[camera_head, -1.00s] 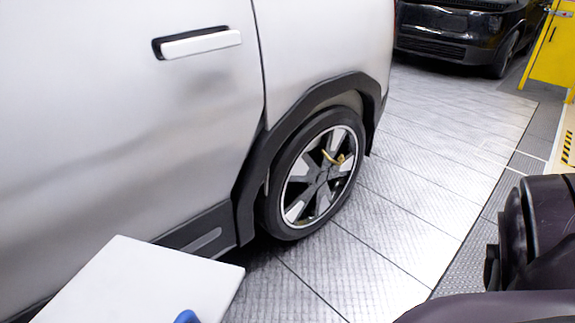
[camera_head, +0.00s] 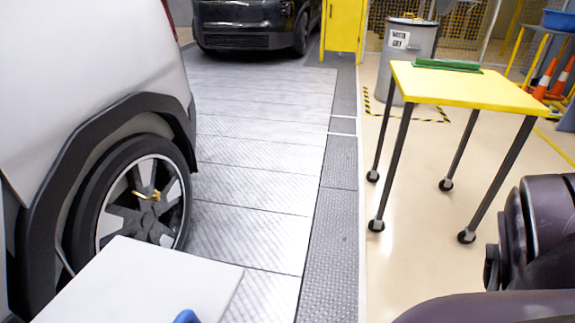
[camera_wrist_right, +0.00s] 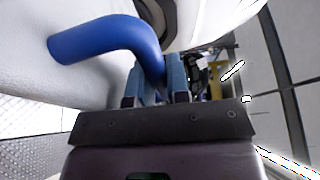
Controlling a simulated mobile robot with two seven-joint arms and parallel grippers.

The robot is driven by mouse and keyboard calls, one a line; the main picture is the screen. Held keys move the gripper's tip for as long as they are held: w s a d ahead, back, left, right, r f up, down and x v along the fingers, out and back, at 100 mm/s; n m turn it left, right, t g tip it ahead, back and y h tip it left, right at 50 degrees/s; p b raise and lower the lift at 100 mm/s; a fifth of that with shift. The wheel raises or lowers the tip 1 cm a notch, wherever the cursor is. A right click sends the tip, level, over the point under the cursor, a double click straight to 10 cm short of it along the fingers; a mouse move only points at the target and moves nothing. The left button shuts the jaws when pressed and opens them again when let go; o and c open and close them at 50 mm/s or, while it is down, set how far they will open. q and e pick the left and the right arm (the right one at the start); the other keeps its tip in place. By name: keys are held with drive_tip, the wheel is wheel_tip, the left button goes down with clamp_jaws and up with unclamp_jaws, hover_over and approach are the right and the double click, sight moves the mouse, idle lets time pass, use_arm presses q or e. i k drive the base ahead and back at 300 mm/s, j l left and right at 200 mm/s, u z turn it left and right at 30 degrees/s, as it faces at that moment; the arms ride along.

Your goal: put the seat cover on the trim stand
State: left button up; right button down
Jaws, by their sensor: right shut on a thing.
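A white flat panel with a blue handle, which I take to be the seat cover (camera_head: 130,285), fills the lower left of the head view. Its blue handle (camera_head: 187,317) just shows at the bottom edge. In the right wrist view my right gripper (camera_wrist_right: 162,88) is shut on the curved blue handle (camera_wrist_right: 105,38), beside a pale surface. A yellow-topped stand on black castored legs, likely the trim stand (camera_head: 440,88), is at the right of the head view, apart from the panel. A green piece (camera_head: 447,65) lies at its back edge. My left gripper is not in view.
A silver car (camera_head: 90,60) with a wheel (camera_head: 145,200) is close on the left. A grey bin (camera_head: 408,50) stands behind the stand. A yellow cabinet (camera_head: 342,28) and orange cones (camera_head: 545,78) are farther back. The floor between car and stand is clear.

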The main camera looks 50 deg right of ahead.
sight(462, 86)
drive_tip(key=z, duration=1.2)
drive_tip(key=i+l+z, duration=0.1)
drive_tip(key=i+z, duration=0.4)
drive_tip(key=i, duration=0.15)
